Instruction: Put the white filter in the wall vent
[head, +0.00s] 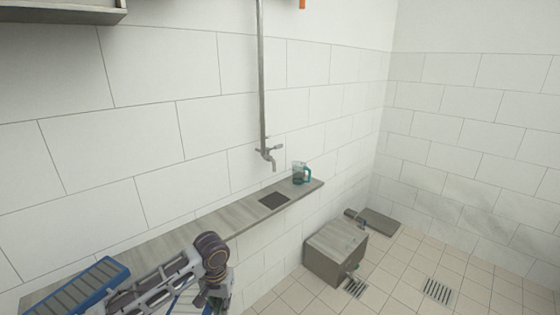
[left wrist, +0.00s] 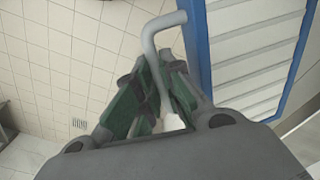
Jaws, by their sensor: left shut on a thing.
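A blue-framed louvred panel (head: 78,287), which looks like the vent's cover, shows at the lower left of the head view. Its blue frame and pale slats (left wrist: 255,55) fill the right of the left wrist view. My left gripper (left wrist: 158,80) has green finger pads and is shut on a grey bent handle (left wrist: 163,24) beside the blue frame. The handle's upper end reaches toward the frame; its lower end is between the fingers. No separate white filter can be made out. The vent opening is not clearly visible. My right gripper is not in view.
A long grey ledge (head: 228,222) runs along the tiled wall, with a teal-handled jug (head: 300,173) near its far end. A tap (head: 267,153) hangs above the ledge. A grey box (head: 335,254) stands on the floor; open tiles and a drain grate (head: 437,291) lie right of it.

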